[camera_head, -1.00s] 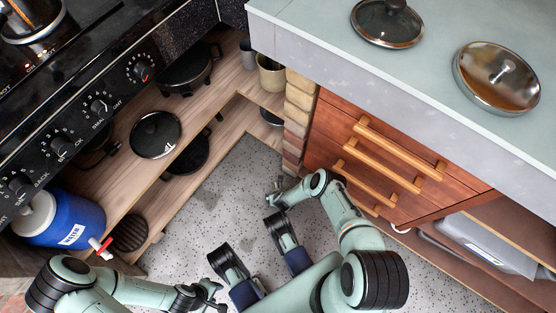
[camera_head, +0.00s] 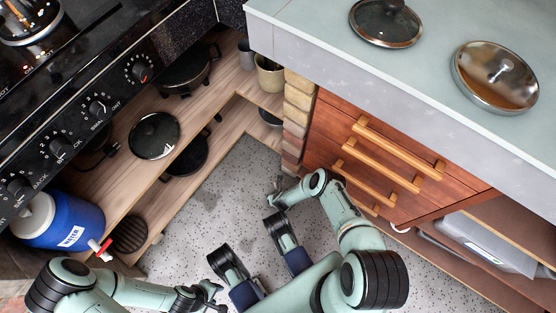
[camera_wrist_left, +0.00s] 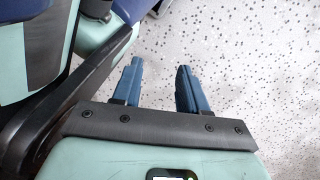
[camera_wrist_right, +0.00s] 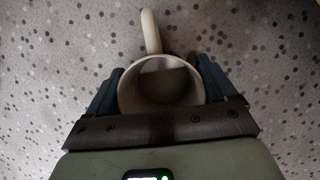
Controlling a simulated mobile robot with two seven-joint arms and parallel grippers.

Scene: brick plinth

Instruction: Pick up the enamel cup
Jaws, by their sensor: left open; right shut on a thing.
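The enamel cup (camera_wrist_right: 161,100) is pale cream, with its mouth towards the camera and its handle (camera_wrist_right: 150,32) pointing up in the right wrist view. My right gripper (camera_wrist_right: 161,78) is shut on the cup, with one finger on each side of its body. The speckled floor shows behind it. In the head view my right gripper (camera_head: 277,192) is beside the brick plinth, and I cannot make out the cup there. My left gripper (camera_wrist_left: 158,72) is open and empty over the floor; it also shows in the head view (camera_head: 214,297).
The brick plinth (camera_head: 297,115) stands beside wooden drawers (camera_head: 375,160) under a pale counter (camera_head: 440,95). A wooden shelf (camera_head: 232,82) with pans and a beige pot (camera_head: 269,76) is at left. A blue water jug (camera_head: 72,220) stands below the stove. Floor (camera_head: 215,210) between is clear.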

